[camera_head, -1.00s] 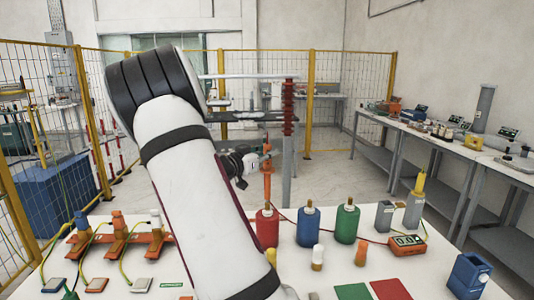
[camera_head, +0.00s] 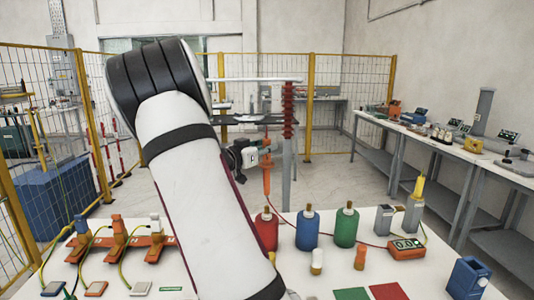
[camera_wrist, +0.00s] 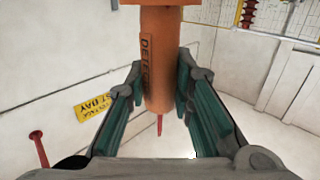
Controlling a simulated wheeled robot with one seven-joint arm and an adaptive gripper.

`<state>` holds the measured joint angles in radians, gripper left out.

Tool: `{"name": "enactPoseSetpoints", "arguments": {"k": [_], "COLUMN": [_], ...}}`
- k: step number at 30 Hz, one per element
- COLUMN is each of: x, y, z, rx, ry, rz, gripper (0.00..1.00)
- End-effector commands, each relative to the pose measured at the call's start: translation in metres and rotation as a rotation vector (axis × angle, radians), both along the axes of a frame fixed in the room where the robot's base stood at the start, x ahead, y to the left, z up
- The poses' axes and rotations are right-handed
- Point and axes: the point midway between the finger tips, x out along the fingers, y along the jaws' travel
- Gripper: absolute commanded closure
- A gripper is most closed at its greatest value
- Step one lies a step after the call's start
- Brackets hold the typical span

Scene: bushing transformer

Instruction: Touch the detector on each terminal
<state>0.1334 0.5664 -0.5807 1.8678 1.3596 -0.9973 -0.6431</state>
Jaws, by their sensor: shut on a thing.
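My gripper (camera_head: 262,151) is shut on an orange cylindrical detector (camera_head: 267,178), which hangs upright. In the wrist view the detector (camera_wrist: 160,65) sits between the green finger pads of the gripper (camera_wrist: 160,95), with a thin red tip below it. My arm hides part of the table.
At the left, orange stands (camera_head: 119,238) carry cables. A blue holder (camera_head: 468,278) and green and red mats (camera_head: 390,291) lie in front. A red ribbed post (camera_head: 288,110) rises behind.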

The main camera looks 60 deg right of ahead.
Motion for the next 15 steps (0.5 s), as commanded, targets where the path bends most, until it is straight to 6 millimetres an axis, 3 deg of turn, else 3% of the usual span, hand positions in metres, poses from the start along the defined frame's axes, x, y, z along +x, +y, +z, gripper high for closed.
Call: {"name": "enactPoseSetpoints", "arguments": {"k": [15], "x": [0.000], "y": [0.000], "z": [0.040], "rx": [-0.002], "ry": [-0.004], "rz": [0.000], "gripper": [1.00]}}
